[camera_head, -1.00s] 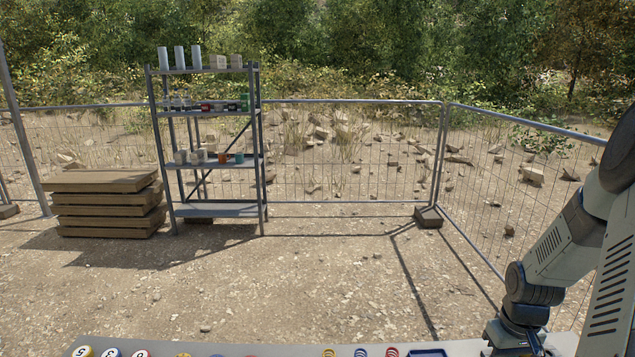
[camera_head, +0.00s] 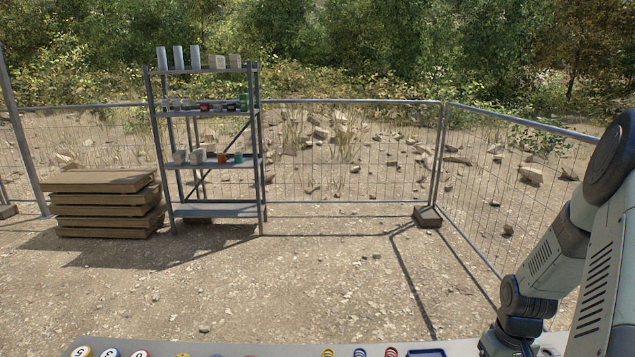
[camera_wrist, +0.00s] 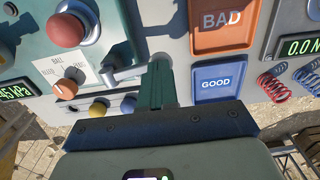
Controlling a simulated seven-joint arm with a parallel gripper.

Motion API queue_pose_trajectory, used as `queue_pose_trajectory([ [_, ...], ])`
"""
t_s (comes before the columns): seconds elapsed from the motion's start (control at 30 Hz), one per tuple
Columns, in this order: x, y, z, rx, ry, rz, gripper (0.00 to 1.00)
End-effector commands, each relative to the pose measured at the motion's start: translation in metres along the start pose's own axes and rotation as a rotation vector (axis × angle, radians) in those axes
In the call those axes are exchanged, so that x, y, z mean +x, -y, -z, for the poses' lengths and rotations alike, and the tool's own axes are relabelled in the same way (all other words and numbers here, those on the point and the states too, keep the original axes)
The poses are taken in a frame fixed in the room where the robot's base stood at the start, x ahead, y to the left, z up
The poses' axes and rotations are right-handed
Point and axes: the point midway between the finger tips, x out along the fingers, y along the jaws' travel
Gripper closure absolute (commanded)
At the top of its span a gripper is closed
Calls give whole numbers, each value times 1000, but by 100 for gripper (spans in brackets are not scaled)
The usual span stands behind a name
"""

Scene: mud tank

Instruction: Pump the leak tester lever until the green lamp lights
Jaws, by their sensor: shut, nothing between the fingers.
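In the wrist view the leak tester is a teal panel (camera_wrist: 40,55) at the left, with a small label beginning "BALL". An orange-red ball knob (camera_wrist: 66,30) on a grey mount stands at its upper left; I cannot tell for sure whether it is the lever's end. A grey metal rod (camera_wrist: 122,72) lies just left of my fingers. A smaller orange knob (camera_wrist: 65,89) is below the label. My gripper (camera_wrist: 160,64) is shut and empty, its green fingers right of the rod; contact cannot be told. I cannot make out a lit green lamp.
Right of my fingers are an orange BAD bin (camera_wrist: 222,28) and a blue GOOD bin (camera_wrist: 218,82). Red (camera_wrist: 275,86) and blue (camera_wrist: 307,78) springs lie farther right.

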Motion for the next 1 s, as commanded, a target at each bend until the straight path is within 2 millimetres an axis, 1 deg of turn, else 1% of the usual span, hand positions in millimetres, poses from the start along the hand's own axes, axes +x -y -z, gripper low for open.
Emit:
queue_pose_trajectory([
  [0.13,-1,0,0,0,-1,0,100],
  [0.27,-7,-1,0,1,-1,-1,100],
  [0.6,-29,-1,0,1,-2,-1,100],
  [1.0,-31,0,0,0,-1,0,100],
])
